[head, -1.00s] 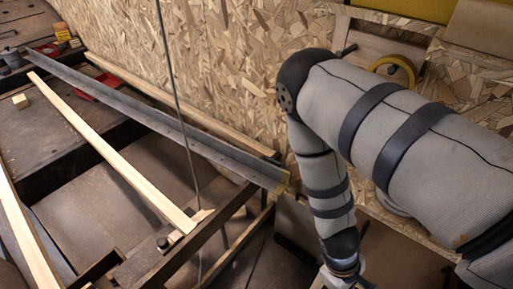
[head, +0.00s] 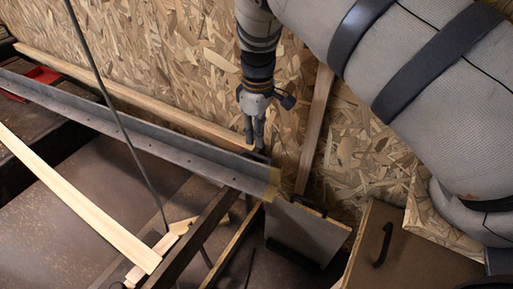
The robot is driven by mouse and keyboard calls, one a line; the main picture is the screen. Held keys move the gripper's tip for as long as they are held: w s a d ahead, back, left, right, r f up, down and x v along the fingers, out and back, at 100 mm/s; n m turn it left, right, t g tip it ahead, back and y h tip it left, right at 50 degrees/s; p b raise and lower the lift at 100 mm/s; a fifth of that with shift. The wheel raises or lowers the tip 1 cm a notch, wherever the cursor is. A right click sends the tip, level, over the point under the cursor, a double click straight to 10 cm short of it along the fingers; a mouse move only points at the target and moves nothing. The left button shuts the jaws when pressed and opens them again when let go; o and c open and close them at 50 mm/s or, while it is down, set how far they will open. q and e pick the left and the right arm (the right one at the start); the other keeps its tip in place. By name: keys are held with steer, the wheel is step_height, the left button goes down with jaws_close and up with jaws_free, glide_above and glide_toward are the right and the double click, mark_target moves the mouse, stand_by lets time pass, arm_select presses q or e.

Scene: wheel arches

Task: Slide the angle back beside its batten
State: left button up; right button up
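A long dark grey metal angle (head: 150,133) runs from the left edge to the middle, with a yellow-marked right end (head: 267,181). A wooden batten (head: 140,98) lies behind it along the chipboard wall, with a narrow gap between them in the picture. A second pale batten (head: 75,192) lies in front, slanting down to the right. My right gripper (head: 254,144) points down near the right end of the rear batten, behind the angle's end. Its fingers look close together; whether they touch anything is unclear. My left gripper is out of view.
A chipboard wall (head: 160,45) rises behind. A thin dark rod (head: 117,113) crosses in front of the angle. A dark beam (head: 205,225) lies below the angle's right part. A panel (head: 307,232) and a box with a black handle (head: 400,255) stand at the lower right.

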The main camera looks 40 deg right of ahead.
step_height(320, 180, down, 7)
steer(key=shift+r+b, duration=0.15)
steer(key=shift+b, duration=0.45)
jaws_close()
